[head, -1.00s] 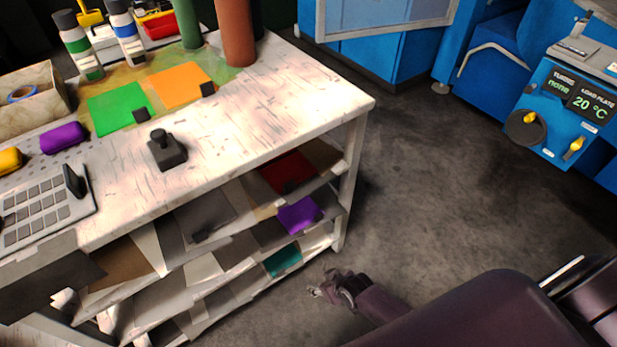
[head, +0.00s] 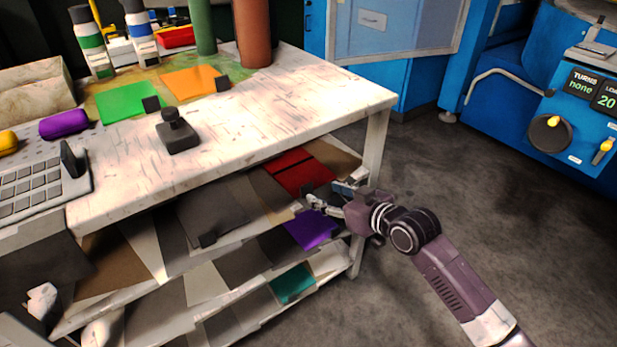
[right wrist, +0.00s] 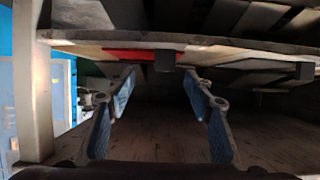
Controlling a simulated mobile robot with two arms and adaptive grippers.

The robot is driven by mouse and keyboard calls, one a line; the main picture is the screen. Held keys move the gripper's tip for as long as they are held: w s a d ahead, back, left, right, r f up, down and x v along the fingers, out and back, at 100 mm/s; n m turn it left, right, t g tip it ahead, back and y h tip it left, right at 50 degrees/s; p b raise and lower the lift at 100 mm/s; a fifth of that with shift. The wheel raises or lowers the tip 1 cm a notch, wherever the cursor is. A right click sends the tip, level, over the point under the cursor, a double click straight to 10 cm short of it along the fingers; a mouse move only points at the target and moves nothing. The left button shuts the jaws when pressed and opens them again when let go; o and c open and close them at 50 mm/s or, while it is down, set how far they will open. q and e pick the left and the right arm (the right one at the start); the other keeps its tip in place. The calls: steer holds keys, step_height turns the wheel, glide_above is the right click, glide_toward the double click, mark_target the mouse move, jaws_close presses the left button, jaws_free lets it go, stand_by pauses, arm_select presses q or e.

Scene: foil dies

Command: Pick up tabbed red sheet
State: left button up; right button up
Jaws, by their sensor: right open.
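The red sheet (head: 298,172) lies on the top shelf of the rack under the worktop, near its right end. A dark tab (head: 308,188) sits at its front edge. In the right wrist view a strip of the red sheet (right wrist: 128,54) shows under a shelf edge, with the dark tab (right wrist: 165,60) hanging in front. My right gripper (head: 328,200) is just in front of the shelf, close to the tab. In the right wrist view my right gripper (right wrist: 160,82) is open and empty, its fingers either side of and below the tab, apart from it. My left gripper is not in view.
A purple sheet (head: 309,229) and a teal sheet (head: 292,283) lie on lower shelves. The worktop (head: 290,107) bears green and orange sheets and a black stamp-like tool (head: 177,133). A rack post (head: 375,150) stands right of the sheet. The floor to the right is clear.

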mark_target(308, 188)
steer(key=shift+x, duration=1.25)
steer(key=x, duration=0.1)
steer(key=b+x, duration=0.1)
steer(key=x, duration=0.1)
steer(key=b+x, duration=0.1)
steer(key=shift+a+f, duration=0.25)
steer(key=shift+a, duration=0.3)
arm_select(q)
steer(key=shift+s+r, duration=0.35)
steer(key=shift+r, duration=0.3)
arm_select(e)
jaws_close()
steer(key=shift+r, duration=0.1)
